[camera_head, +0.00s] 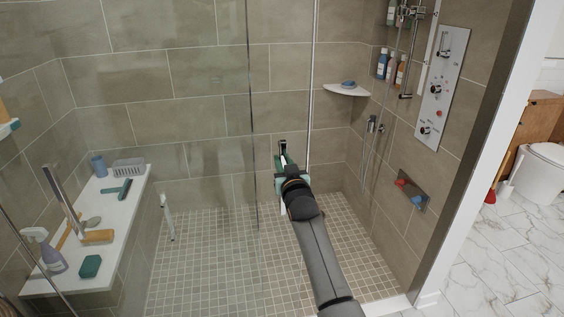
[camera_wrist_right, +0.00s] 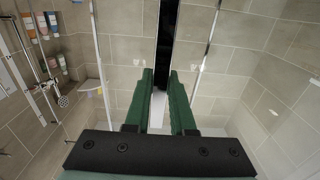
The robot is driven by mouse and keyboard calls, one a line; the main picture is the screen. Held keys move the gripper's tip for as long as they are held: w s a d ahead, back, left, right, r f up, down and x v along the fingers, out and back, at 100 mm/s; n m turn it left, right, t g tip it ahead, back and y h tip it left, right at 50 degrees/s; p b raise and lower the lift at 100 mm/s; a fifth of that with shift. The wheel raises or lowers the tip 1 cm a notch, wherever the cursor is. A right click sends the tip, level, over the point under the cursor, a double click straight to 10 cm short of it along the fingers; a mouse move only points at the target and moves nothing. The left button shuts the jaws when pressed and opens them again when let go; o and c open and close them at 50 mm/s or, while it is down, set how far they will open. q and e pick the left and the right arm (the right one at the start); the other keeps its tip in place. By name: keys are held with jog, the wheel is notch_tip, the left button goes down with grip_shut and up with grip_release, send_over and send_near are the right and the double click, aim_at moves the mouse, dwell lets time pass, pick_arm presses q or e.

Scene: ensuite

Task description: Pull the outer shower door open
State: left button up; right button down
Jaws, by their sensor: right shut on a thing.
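The clear glass outer shower door (camera_head: 283,75) stands in front of the tiled shower, with upright edges visible in the head view. Its handle (camera_head: 283,144) is a short upright bar, mostly hidden by my right gripper (camera_head: 283,163). In the right wrist view a dark upright bar (camera_wrist_right: 167,35) rises past the green fingertips of my right gripper (camera_wrist_right: 160,78). The fingers are shut on the handle; the exact contact is hard to see. How far the door stands open cannot be told. My left gripper is not in view.
A white bench (camera_head: 125,205) with bottles and brushes is at the left. A corner shelf (camera_head: 347,91) and control panel (camera_head: 443,88) are on the right wall. A white door jamb (camera_head: 480,125) stands right, with marble floor (camera_head: 500,255) beyond and a toilet (camera_head: 540,172).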

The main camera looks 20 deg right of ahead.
jog(key=shift+d+r, duration=0.1)
jog(key=c, duration=0.8)
grip_release()
jog(key=shift+o, duration=0.2)
jog(key=shift+s, duration=0.1)
